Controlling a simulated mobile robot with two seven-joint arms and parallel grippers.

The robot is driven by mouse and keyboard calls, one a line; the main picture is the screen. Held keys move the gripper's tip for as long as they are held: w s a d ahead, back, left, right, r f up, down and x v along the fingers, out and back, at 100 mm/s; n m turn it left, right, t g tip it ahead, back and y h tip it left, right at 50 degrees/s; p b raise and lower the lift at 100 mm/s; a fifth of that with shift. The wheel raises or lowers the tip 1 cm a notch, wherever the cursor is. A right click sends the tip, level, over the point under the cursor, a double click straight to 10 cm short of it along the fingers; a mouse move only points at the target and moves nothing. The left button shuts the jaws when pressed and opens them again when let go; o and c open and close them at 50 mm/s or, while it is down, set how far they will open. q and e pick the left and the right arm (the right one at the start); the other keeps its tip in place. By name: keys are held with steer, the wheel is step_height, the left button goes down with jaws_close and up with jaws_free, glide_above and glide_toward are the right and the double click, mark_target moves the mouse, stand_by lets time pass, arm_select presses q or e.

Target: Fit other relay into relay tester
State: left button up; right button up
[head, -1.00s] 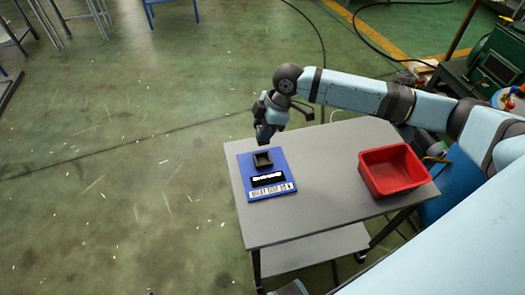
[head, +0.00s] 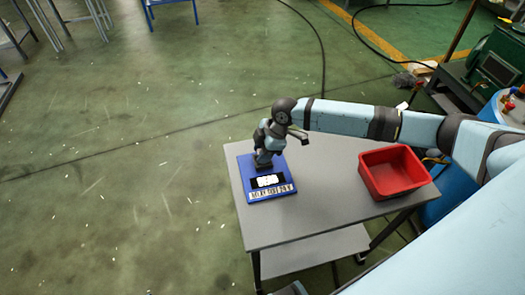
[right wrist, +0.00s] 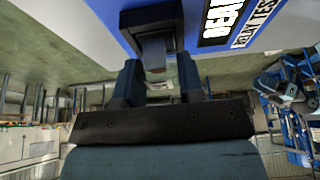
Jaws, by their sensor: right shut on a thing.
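The relay tester (head: 282,188) is a blue plate with a dark socket, a lit display and a white label, lying on the grey table's left part. My right gripper (head: 264,158) is over its socket end and hides most of the socket. In the right wrist view the gripper (right wrist: 158,82) is shut on a small grey relay (right wrist: 153,56). The relay's far end is at the opening of the black socket (right wrist: 150,18); I cannot tell how deep it sits. The display (right wrist: 222,20) shows bright characters that I cannot read surely. My left gripper is not in view.
A red bin (head: 394,171) stands at the table's right side and looks empty. The grey table top (head: 320,205) is clear between the bin and the tester. Green floor lies around the table, and machinery stands at the far right.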

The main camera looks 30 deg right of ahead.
steer(key=o, duration=0.9)
steer(key=shift+f, duration=0.15)
steer(key=v, duration=1.2)
steer(key=shift+d, duration=0.1)
